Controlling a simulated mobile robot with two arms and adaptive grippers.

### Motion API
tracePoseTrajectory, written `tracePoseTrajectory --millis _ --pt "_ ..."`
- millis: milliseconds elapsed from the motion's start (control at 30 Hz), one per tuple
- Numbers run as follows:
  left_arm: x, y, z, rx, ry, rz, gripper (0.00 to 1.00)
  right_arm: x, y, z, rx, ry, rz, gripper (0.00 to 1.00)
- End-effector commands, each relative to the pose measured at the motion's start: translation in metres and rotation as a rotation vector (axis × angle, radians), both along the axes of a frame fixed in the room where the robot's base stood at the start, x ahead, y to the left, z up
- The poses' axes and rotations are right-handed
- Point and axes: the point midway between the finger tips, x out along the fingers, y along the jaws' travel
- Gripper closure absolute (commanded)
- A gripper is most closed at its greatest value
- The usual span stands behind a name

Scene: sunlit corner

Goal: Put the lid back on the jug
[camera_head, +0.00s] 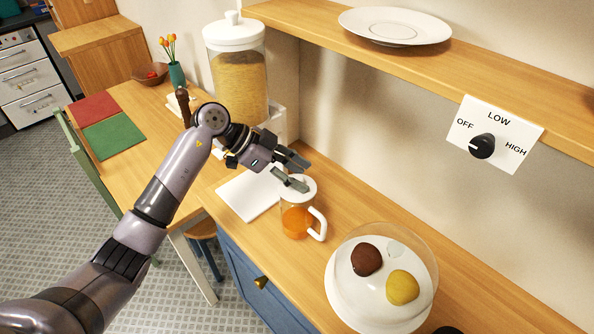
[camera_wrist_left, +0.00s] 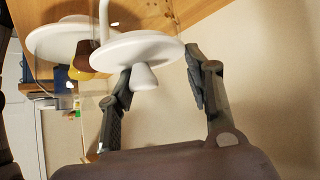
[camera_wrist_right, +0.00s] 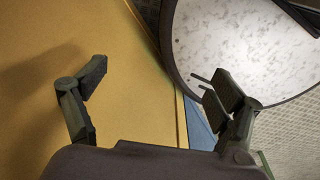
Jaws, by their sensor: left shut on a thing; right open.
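The jug (camera_head: 297,221) is clear with amber liquid and a white handle, upright on the wooden counter. Its white lid (camera_head: 307,187) is at the jug's top; I cannot tell whether it is fully seated. In the left wrist view the lid (camera_wrist_left: 120,52) shows as a disc with its knob (camera_wrist_left: 143,78) towards me. My left gripper (camera_head: 291,170) is at the lid, its fingers hiding the knob in the head view; it is shut on the lid, though the fingers look apart. My right gripper (camera_wrist_right: 160,95) is open and empty.
A domed white dish (camera_head: 360,306) with several round items stands right of the jug. A white board (camera_head: 248,196) lies to its left. A tall grain jar (camera_head: 237,75) is behind my left arm. A wall shelf (camera_head: 420,62) with a plate (camera_head: 394,24) overhangs the counter.

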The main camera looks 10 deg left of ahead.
Motion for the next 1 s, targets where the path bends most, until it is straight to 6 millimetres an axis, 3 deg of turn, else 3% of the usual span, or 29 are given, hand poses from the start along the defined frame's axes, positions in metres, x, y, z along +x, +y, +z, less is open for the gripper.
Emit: tracePoseTrajectory --millis 1000 --pt "-0.0002 0.0003 0.0 0.001 0.001 -0.001 0.74 -0.0004 0.0003 0.0104 0.0 0.0 -0.001 0.12"
